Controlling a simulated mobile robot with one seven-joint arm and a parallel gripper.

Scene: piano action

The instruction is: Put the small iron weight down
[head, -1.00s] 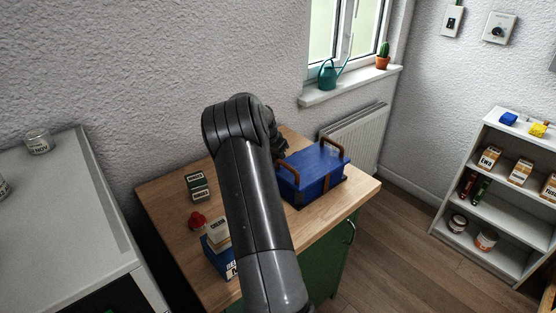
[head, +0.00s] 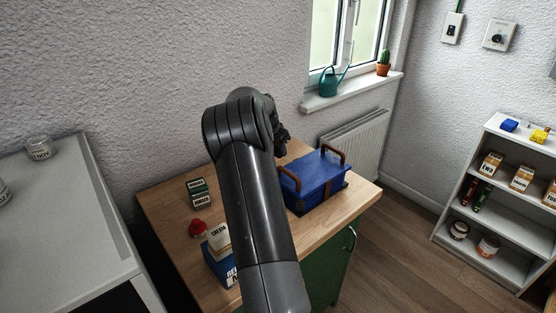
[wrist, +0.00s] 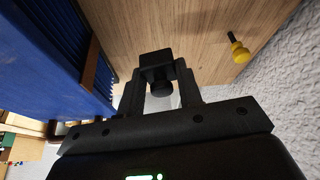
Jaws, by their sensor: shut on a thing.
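The small iron weight (wrist: 155,62) is a dark, blocky piece with a round knob, seen in the wrist view. My gripper (wrist: 161,90) is shut on it, with a black finger on either side. Bare wooden worktop shows behind the weight; I cannot tell whether the weight touches it. In the head view my gripper (head: 281,136) is mostly hidden behind my own arm, at the back of the wooden worktop (head: 165,205) beside the blue box. The weight cannot be made out there.
The blue box (head: 320,178) with brown handles stands close beside my gripper; its blue side (wrist: 45,60) fills the left of the wrist view. A yellow-handled tool (wrist: 239,52) lies near the wall.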

